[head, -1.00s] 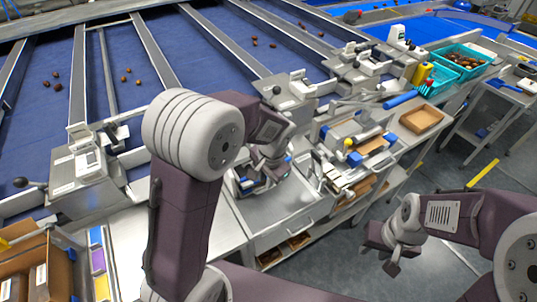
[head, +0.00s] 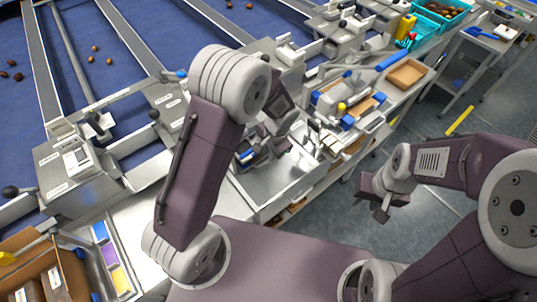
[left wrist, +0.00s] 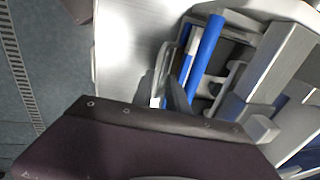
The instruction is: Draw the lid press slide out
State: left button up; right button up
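My left gripper (head: 268,148) is low over the steel worktop, beside a small fixture with blue parts (head: 246,155); my own arm hides much of it. In the left wrist view, its grey fingers (left wrist: 168,88) point at a metal fixture with a blue bar (left wrist: 207,48). A white-tipped piece lies right by the fingers. I cannot tell whether they touch or hold anything, or which part is the lid press slide. My right gripper (head: 380,205) hangs over the floor, away from the bench; its finger gap is not clear.
A brown tray (head: 428,62) and a blue-and-steel fixture (head: 343,98) stand right of my left gripper. Teal crates of dates (head: 462,8) are at the far right. Blue belts run behind the bench. A box and colored cards (head: 100,232) are at lower left.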

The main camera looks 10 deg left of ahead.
pick_arm(q)
jog(key=shift+d+f, duration=0.1)
jog(key=shift+f, duration=1.1)
jog(key=shift+w, duration=0.1)
grip_shut()
jog(key=shift+w+r, duration=0.1)
